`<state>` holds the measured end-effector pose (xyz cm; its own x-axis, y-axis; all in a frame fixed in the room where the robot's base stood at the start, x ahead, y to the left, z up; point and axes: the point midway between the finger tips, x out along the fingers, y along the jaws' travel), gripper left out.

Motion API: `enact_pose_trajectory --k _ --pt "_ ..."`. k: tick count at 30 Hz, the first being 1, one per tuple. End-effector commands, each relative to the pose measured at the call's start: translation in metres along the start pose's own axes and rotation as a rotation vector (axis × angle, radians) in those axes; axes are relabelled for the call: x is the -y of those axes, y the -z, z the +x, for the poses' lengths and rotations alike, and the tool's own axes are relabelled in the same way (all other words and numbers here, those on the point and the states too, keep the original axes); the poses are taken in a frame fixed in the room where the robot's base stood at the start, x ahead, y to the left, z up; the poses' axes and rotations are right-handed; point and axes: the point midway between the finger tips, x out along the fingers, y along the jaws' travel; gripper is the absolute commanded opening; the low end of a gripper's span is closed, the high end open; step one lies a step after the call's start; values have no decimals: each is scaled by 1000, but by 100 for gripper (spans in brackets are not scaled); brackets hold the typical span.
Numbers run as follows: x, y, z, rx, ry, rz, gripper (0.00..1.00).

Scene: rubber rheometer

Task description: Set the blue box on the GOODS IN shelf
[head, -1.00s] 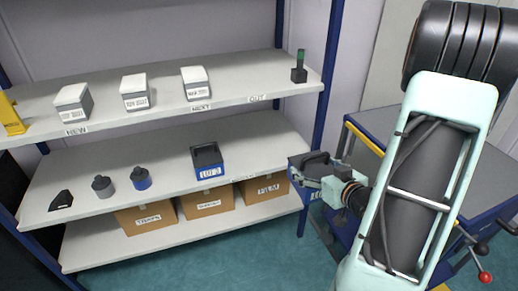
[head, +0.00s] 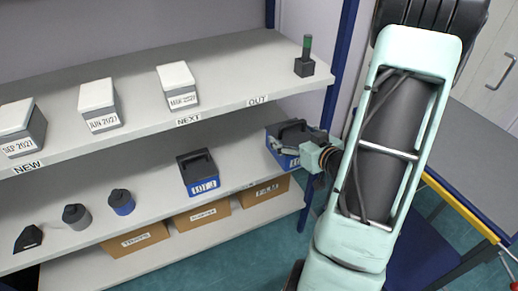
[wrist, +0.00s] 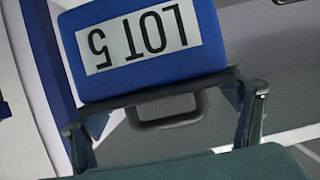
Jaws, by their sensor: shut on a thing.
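My gripper (head: 312,157) is shut on a blue box (head: 281,160) with a dark handle on top. In the head view the box is at the right end of the middle shelf (head: 240,160); I cannot tell whether it touches the board. The wrist view shows its blue face (wrist: 205,55) with a white label reading LOT 5, upside down, between the gripper's fingers (wrist: 168,122). A second blue box (head: 199,174) with a dark top and a LOT label stands on the middle shelf to the left. No GOODS IN label is readable.
The upper shelf holds white-lidded boxes (head: 98,104), a dark block with a green top (head: 305,60), and NEW, NEXT and OUT labels. Two round weights (head: 121,202) stand at the middle shelf's left. Brown cartons (head: 202,219) sit below. A blue post (head: 342,100) rises at the right.

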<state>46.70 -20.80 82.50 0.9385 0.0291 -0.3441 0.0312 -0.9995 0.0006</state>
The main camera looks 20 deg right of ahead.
Motion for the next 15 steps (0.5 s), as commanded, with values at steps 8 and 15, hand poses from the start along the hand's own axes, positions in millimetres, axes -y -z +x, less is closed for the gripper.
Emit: enact_pose_trajectory --k 8,15 --pt "16 -5 64 -6 8 -3 32" --pt "27 -24 116 -3 6 0 32"
